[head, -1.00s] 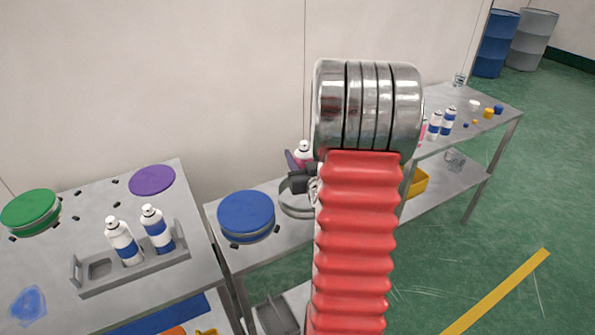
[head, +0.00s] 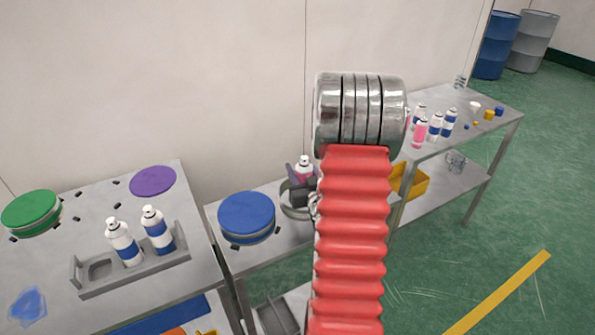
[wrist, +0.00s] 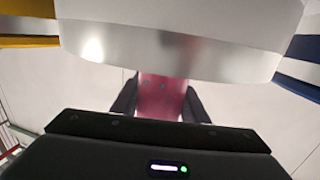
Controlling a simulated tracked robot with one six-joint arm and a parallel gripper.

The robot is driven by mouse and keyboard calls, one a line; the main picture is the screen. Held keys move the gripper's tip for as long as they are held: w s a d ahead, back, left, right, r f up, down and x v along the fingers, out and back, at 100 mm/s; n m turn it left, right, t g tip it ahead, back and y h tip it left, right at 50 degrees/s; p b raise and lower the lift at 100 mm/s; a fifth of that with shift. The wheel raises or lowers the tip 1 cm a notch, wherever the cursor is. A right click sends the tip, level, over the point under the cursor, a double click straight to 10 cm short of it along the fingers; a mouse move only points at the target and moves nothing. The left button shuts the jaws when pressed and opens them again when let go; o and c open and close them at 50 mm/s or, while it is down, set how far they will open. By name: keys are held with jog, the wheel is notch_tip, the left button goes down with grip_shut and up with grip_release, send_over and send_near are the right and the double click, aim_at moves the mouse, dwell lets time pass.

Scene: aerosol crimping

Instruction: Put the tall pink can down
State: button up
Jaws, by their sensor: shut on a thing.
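The tall pink can (head: 304,165) has a white top and stands upright beside my arm, at the middle bench, with its lower part hidden by my gripper. My gripper (head: 302,178) is dark and its jaws are shut around the can. In the wrist view the can's pink body (wrist: 161,98) sits between the two dark fingers, and a large blurred pale and silvery shape covers the top. The can seems to be over or in a grey round ring (head: 294,205) on the bench; I cannot tell whether its base touches anything.
A blue round disc (head: 246,215) is left of the ring. A grey rack (head: 135,270) with two blue-and-white cans stands on the left bench, near purple (head: 152,181) and green (head: 31,211) discs. The right table (head: 465,125) carries several cans, one pink, and small caps.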

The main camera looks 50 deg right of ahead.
jog(key=o, duration=1.3)
jog(key=shift+f, duration=0.1)
jog(key=shift+c, duration=0.2)
